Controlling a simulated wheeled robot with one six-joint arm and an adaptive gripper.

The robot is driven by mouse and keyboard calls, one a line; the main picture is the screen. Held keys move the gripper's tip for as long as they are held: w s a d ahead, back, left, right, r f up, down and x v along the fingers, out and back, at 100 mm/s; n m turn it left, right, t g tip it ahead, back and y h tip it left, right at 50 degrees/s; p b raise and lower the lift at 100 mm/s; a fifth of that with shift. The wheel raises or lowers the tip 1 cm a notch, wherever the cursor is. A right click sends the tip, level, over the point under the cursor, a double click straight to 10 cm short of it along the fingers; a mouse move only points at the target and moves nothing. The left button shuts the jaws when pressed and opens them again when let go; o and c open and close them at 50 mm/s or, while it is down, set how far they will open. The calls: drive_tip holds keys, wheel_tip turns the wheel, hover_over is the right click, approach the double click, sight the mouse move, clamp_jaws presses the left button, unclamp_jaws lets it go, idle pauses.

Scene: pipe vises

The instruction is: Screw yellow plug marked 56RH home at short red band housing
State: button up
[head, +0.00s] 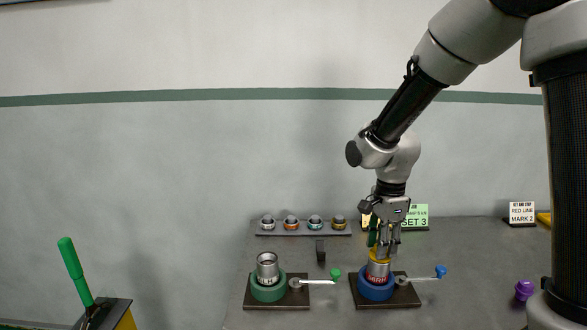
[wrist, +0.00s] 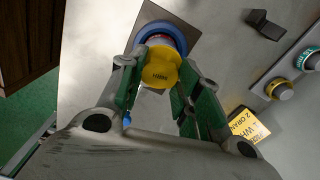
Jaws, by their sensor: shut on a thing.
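The yellow plug (head: 380,254) sits upright at the top mouth of the short grey housing (head: 378,268) with a red band. That housing stands in the blue ring vise (head: 376,291) on the right. My gripper (head: 383,246) points straight down over it and is shut on the plug. How deep the plug sits in the housing cannot be told.
A green ring vise (head: 268,292) with another grey housing (head: 267,264) stands left, its green-knobbed handle (head: 322,281) reaching towards the blue vise. A blue-knobbed handle (head: 440,271) extends right. A rack (head: 304,229) with several plugs, sign cards (head: 415,216) and a purple object (head: 524,290) are nearby.

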drive_tip(key=m, duration=0.7)
drive_tip(key=o, duration=1)
drive_tip(key=shift+c, duration=0.2)
drive_tip(key=shift+r, duration=1.1)
